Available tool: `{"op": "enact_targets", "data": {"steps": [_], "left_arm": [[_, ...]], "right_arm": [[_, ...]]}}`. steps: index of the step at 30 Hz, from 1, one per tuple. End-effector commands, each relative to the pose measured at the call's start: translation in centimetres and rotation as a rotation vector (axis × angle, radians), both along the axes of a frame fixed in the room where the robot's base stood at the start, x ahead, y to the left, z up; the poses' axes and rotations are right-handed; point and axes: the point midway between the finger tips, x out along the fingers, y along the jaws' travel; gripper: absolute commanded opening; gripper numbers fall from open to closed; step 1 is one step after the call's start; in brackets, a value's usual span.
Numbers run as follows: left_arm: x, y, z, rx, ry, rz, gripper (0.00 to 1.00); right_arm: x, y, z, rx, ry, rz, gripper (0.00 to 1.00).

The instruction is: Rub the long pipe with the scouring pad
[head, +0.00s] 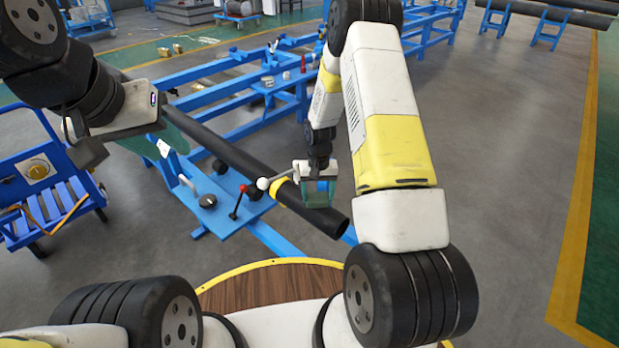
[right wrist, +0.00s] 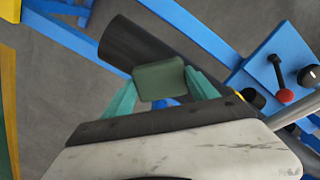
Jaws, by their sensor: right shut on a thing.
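The long pipe (head: 236,154) is dark, with a yellow band near its open near end, and lies on a blue frame in the head view. Its end (right wrist: 132,45) also shows in the right wrist view. My right gripper (head: 319,184) is over that end, its teal fingers shut on the green scouring pad (right wrist: 158,80). The pad is at the pipe's upper side; I cannot tell whether they touch.
A blue support plate (head: 228,212) with a red-knobbed lever (head: 244,188), a white-ball lever (head: 263,183) and a black knob (head: 207,201) stands beside the pipe. A blue trolley (head: 45,190) is at the left. The grey floor right of my right arm is clear.

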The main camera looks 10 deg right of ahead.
Motion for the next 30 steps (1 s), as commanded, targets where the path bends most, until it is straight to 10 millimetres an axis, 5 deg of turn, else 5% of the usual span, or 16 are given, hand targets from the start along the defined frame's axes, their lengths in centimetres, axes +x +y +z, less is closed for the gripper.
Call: {"op": "enact_targets", "data": {"steps": [1, 18, 30], "left_arm": [[0.0, 0.0, 0.0, 0.001, 0.0, -0.001, 0.36], [0.0, 0.0, 0.0, 0.0, -0.001, -0.001, 0.36], [0.0, 0.0, 0.0, 0.0, -0.001, -0.001, 0.36]], "right_arm": [[0.3, -0.1, 1.7, 0.0, -0.009, -0.002, 0.29], [0.6, -0.2, 6.5, 0.0, -0.006, 0.0, 0.29], [0.5, -0.2, 7.5, -0.001, -0.004, 0.0, 0.29]]}}
